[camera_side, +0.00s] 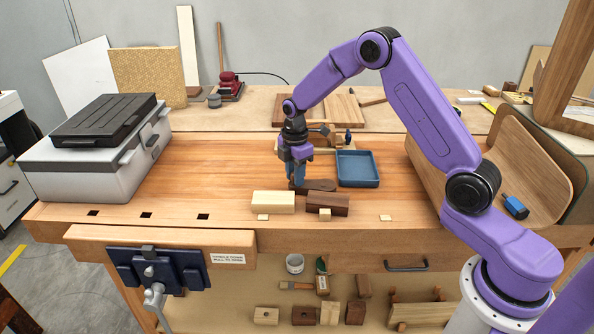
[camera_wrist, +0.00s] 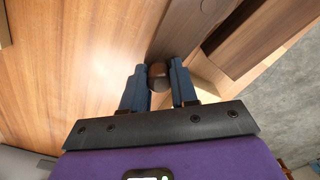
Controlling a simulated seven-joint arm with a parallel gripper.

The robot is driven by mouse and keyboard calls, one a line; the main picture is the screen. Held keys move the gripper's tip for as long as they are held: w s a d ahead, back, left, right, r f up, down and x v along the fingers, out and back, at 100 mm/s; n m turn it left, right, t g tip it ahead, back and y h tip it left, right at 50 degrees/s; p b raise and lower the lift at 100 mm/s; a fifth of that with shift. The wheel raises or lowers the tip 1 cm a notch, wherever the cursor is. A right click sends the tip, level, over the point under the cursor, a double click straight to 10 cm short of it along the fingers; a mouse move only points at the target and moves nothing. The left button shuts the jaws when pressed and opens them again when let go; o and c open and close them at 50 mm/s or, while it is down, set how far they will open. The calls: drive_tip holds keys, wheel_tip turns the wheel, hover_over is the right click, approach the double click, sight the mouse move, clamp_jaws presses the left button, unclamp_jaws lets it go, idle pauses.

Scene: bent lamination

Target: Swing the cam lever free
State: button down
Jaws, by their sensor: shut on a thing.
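A dark brown wooden cam lever (camera_side: 320,185) lies low over the bench behind two blocks, partly hidden by my gripper (camera_side: 297,184). In the wrist view the lever (camera_wrist: 190,28) runs up from between my gripper's blue fingers (camera_wrist: 158,85), with a small grey round spot near its far end. My gripper points down and is shut on the lever's near end, a dark rounded knob (camera_wrist: 157,71). A pale wooden block (camera_side: 273,203) and a dark wooden block (camera_side: 328,206) stand in front of the lever; the dark block (camera_wrist: 250,42) shows at right in the wrist view.
A blue tray (camera_side: 358,183) sits right of my gripper. A wooden fixture (camera_side: 322,141) stands just behind. A grey case (camera_side: 95,150) stands at left, and curved wooden panels (camera_side: 530,165) stand at right. The bench between case and gripper is clear.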

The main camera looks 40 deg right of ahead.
drive_tip(key=shift+s+a+n, duration=0.3)
drive_tip(key=shift+a+n, duration=0.2)
drive_tip(key=shift+n, duration=0.3)
drive_tip(key=c, duration=0.9)
unclamp_jaws()
drive_tip(key=shift+r, duration=0.1)
wheel_tip(320, 180, up, 17)
drive_tip(key=shift+s+r, duration=0.1)
drive_tip(key=shift+r, duration=0.05)
